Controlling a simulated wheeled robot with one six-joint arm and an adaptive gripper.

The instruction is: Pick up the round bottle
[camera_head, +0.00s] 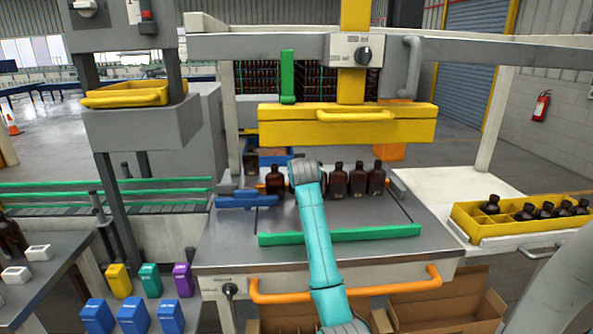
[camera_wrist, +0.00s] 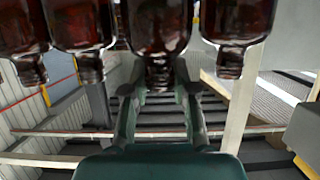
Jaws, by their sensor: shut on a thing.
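In the wrist view, which looks upside down, my gripper (camera_wrist: 159,92) has its two fingers on either side of the neck of a dark amber bottle (camera_wrist: 157,30) and is shut on it. Its full shape is cut off, so I cannot tell whether it is the round one. Similar bottles stand beside it, two to the left (camera_wrist: 75,22) and one to the right (camera_wrist: 238,20). In the head view, my wrist hides the gripper and held bottle. One amber bottle (camera_head: 275,181) shows left of my arm, and more (camera_head: 357,181) stand in a row to the right.
A yellow beam (camera_head: 410,128) hangs above and behind the row. A green rail (camera_head: 385,233) runs along the table front, and a blue block (camera_head: 246,200) sits at left. A yellow crate (camera_head: 480,230) with several dark bottles stands on the right.

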